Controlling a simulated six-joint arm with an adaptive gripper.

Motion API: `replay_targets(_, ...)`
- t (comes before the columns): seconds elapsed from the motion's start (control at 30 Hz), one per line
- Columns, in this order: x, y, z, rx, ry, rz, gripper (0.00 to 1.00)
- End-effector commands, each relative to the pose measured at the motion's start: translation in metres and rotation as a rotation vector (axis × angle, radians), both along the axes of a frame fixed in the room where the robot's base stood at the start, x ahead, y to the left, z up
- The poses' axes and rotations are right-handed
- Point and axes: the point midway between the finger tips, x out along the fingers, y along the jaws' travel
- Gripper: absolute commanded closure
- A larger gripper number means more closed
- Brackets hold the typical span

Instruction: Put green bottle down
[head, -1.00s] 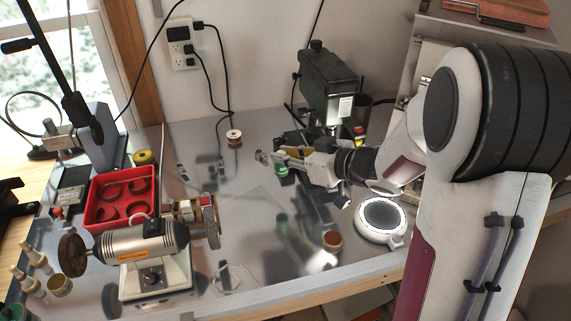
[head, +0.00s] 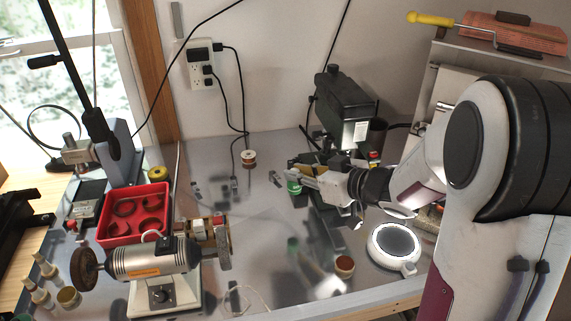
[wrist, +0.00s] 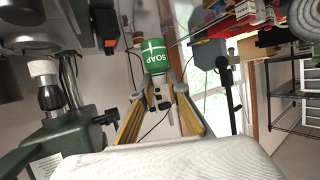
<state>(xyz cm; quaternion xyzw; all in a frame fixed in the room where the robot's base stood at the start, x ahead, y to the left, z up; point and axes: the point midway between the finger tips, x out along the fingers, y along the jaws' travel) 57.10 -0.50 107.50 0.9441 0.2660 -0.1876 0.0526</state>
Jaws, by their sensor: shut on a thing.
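The green bottle (head: 294,187) is at the tip of my gripper (head: 297,174) in the head view, over the middle of the metal tabletop. Its green reflection lies lower on the shiny surface, apart from it, so it seems held above the table. The exact contact and the gap below the bottle are hard to see.
A black bench machine (head: 345,105) stands close behind my gripper. A thread spool (head: 248,159), red tray (head: 135,212) and bench grinder (head: 150,265) stand to the left. A round white device (head: 394,246) and small brown-topped jar (head: 344,266) are nearer. The tabletop between grinder and bottle is mostly clear.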

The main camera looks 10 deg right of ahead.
Motion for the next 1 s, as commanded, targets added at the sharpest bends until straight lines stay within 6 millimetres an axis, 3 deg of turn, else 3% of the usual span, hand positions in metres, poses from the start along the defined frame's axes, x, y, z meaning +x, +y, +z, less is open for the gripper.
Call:
replay_targets(0.5, 0.032, 0.005, 0.006, -0.001, 0.0, -0.159, 1.0)
replay_targets(1.0, 0.046, 0.006, -0.001, 0.0, 0.0, -0.288, 1.0)
